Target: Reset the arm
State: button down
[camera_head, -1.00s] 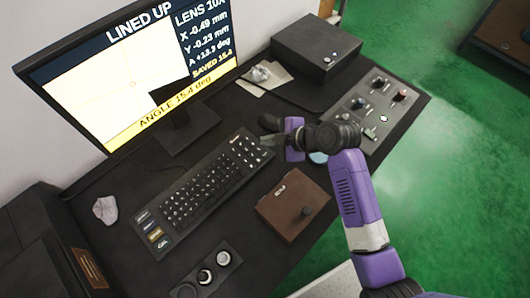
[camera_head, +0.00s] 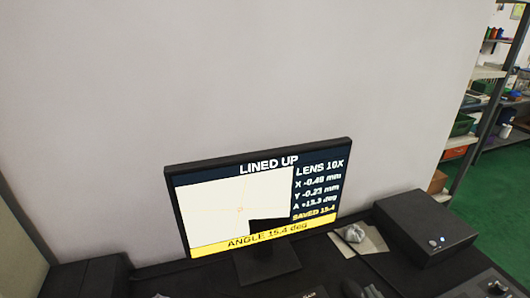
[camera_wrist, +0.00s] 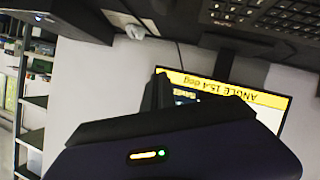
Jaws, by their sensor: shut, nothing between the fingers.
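My gripper (camera_wrist: 160,85) shows in the wrist view as dark fingers, closed and empty, in front of the monitor (camera_wrist: 270,104). In that view the picture is upside down, with the keyboard (camera_wrist: 270,14) at the top right. In the head view the arm is almost wholly out of the frame; small dark shapes at the bottom edge may be its fingertips, but I cannot tell. The monitor (camera_head: 180,215) there reads LINED UP, ANGLE 15.4 deg and SAVED 15.4.
A black box (camera_head: 425,228) stands right of the monitor. A crumpled grey-white lump (camera_head: 353,233) lies on a pale sheet (camera_head: 372,240) between them. A pale wall rises behind the desk. Shelves (camera_head: 487,90) stand at the far right over green floor.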

jog(key=s+a+r+m, duration=0.2)
jog(key=s, duration=0.9)
jog(key=s+a+r+m+t, duration=0.1)
jog(key=s+a+r+m, duration=0.1)
jog(key=s, duration=1)
jog(key=s+a+r+m, duration=0.2)
jog(key=s+r, duration=0.2)
jog(key=s, duration=0.7)
jog(key=shift+s+t+h, duration=0.3)
jog(key=shift+s+h, duration=0.05)
jog(key=shift+h, duration=0.05)
jog(key=shift+r, duration=0.1)
